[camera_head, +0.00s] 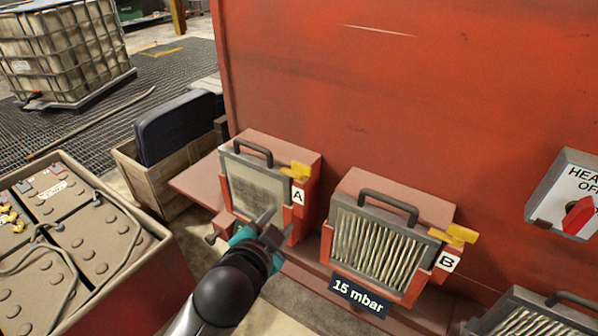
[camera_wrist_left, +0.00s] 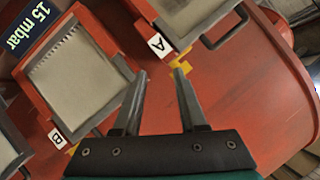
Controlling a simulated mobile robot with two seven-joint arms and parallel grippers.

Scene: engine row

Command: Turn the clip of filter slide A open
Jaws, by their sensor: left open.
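Filter slide A (camera_head: 257,185) sits in its red housing on the red wall, with a grey pleatless-looking face and a dark handle on top. Its yellow clip (camera_head: 297,171) lies at the top right corner, above the white label A (camera_head: 298,194). My left gripper (camera_head: 276,222) is open and empty, in front of slide A's lower right and below the clip. In the left wrist view, the clip (camera_wrist_left: 183,62) is partly visible just beyond the right fingertip of the gripper (camera_wrist_left: 160,73). I cannot tell whether they touch. My right gripper is not in view.
Filter slide B (camera_head: 376,248), with a dirty pleated face and yellow clip (camera_head: 454,235), is right of A. A "15 mbar" display (camera_head: 359,296) hangs below B. A red-handled switch (camera_head: 577,216) is at far right. A battery box (camera_head: 75,240) stands at left.

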